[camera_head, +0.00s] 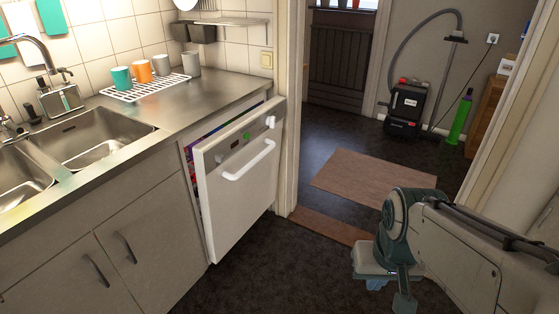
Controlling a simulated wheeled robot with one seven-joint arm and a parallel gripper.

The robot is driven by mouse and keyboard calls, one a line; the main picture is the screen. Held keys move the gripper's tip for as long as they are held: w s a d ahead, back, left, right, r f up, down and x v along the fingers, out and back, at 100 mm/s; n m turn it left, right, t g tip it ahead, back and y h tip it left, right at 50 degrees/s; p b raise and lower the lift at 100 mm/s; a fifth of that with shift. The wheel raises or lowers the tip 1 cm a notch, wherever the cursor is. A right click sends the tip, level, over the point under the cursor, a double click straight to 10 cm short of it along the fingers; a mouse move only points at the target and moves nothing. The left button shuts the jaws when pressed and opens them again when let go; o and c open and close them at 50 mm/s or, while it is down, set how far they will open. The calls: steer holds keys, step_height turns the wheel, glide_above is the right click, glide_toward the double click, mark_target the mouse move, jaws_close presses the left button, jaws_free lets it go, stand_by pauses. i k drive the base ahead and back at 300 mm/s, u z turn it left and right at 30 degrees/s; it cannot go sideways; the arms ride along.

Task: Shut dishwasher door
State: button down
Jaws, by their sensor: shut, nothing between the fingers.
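The white dishwasher door (240,190) stands under the counter at the middle left. It is partly open: its top leans out from the counter front, and a dark gap with coloured items inside shows along its left side. It has a white bar handle (249,161), a knob and a small green light on its upper face. My gripper (388,286) is at the lower right, over the dark floor, well to the right of the door and apart from it. It looks shut and empty, though its fingertips are small and partly unclear.
A steel counter (215,97) with a sink (92,138) and several cups on a white rack is at left. A door frame (288,110) stands right of the dishwasher. Dark floor lies clear between my gripper and the door. A brown mat (370,178) and vacuum cleaner (407,107) are beyond.

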mark_target(233, 193)
steer(key=z, duration=0.45)
steer(key=k, duration=0.6)
steer(key=z, duration=0.25)
steer(key=i, duration=1.25)
steer(key=u, duration=1.25)
steer(key=i, duration=0.65)
steer(key=u, duration=0.4)
